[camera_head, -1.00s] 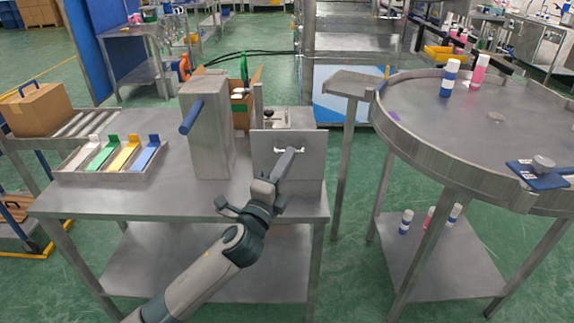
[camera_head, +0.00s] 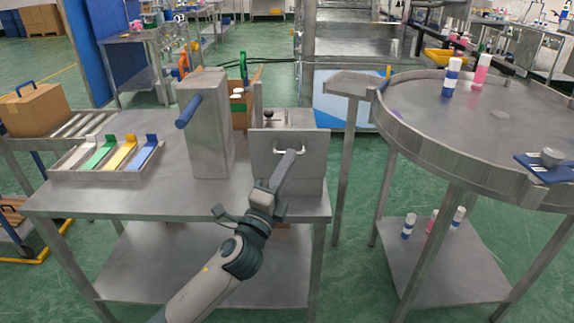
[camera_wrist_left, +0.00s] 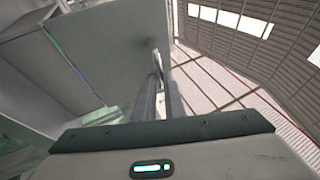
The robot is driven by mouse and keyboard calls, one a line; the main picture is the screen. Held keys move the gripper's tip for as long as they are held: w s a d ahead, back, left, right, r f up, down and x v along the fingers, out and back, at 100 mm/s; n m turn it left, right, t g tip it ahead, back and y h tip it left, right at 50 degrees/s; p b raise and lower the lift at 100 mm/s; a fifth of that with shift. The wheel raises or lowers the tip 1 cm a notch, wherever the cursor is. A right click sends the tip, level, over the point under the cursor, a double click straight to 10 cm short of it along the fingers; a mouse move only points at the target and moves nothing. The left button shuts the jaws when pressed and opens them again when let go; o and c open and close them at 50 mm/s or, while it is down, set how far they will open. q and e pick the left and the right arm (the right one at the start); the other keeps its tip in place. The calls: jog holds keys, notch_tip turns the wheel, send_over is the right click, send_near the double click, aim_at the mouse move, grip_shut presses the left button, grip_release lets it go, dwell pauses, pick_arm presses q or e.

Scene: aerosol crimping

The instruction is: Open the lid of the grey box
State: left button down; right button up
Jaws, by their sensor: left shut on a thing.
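The grey box (camera_head: 296,182) stands on the right part of the metal table. Its lid (camera_head: 312,167) shows as a flat grey plate on the side facing me, with a light bar handle (camera_head: 301,151) near its top. My left gripper (camera_head: 291,153) reaches up to the handle and is shut on it. In the left wrist view the gripper's fingers (camera_wrist_left: 160,95) meet the handle (camera_wrist_left: 157,62) beside the flat grey lid (camera_wrist_left: 100,45). The fingers hide part of the handle. My right gripper is not in view.
A grey upright machine with a blue-ended lever (camera_head: 190,114) stands left of the box. A tray (camera_head: 105,173) with coloured clips lies at the table's left. A round table (camera_head: 440,125) with cans stands at the right. A cardboard box (camera_head: 240,118) is behind.

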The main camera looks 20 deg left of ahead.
pick_arm(q)
jog(key=c, duration=1.8)
grip_release()
jog(key=shift+s+f, duration=0.1)
